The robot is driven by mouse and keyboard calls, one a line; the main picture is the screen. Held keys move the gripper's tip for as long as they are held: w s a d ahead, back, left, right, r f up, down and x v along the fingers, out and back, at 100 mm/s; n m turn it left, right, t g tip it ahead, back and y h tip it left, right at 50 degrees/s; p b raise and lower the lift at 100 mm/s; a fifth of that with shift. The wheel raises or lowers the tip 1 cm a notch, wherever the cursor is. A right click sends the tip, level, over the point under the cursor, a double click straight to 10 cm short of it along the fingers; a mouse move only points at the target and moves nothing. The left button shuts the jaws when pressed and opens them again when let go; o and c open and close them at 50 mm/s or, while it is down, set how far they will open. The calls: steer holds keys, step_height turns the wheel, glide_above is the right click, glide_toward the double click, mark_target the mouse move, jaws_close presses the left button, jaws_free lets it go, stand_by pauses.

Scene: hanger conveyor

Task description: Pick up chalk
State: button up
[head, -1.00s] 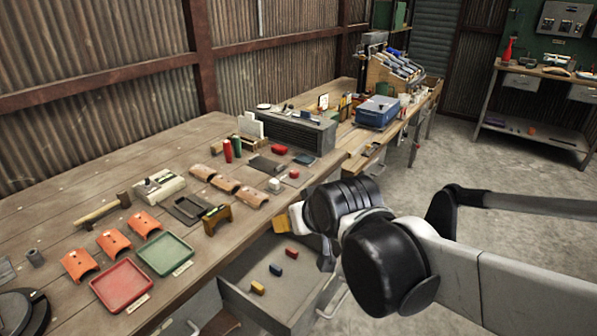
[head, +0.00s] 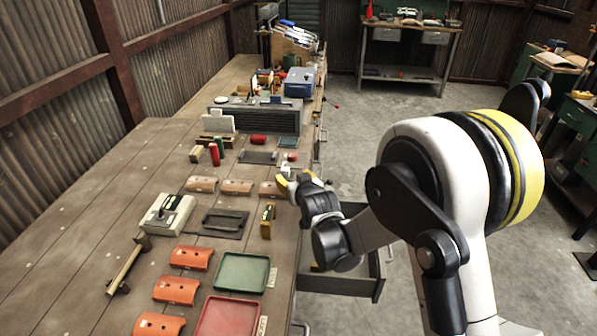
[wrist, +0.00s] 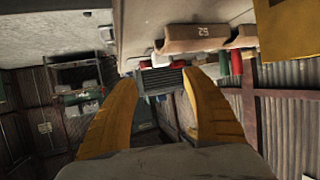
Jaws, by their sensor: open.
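I cannot identify the chalk for certain. A small pale block (head: 281,170) and a small red piece (head: 291,157) lie on the bench beyond my gripper. My gripper (head: 292,183) is open and empty at the bench's right edge, beside the rightmost of the brown curved tiles (head: 236,187). Its yellow fingers stand apart in the wrist view (wrist: 162,100), with nothing between them. The open drawer (head: 362,283) is below my arm, which hides most of its inside.
A dark grey box (head: 254,117) is farther back. Open floor (head: 345,140) lies right of the bench.

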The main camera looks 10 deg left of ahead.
mark_target(286, 170)
steer(key=b+x, duration=0.3)
steer(key=x, duration=0.7)
steer(key=shift+w+a+f+b, duration=0.15)
steer(key=shift+b, duration=0.2)
steer(key=c, duration=1.2)
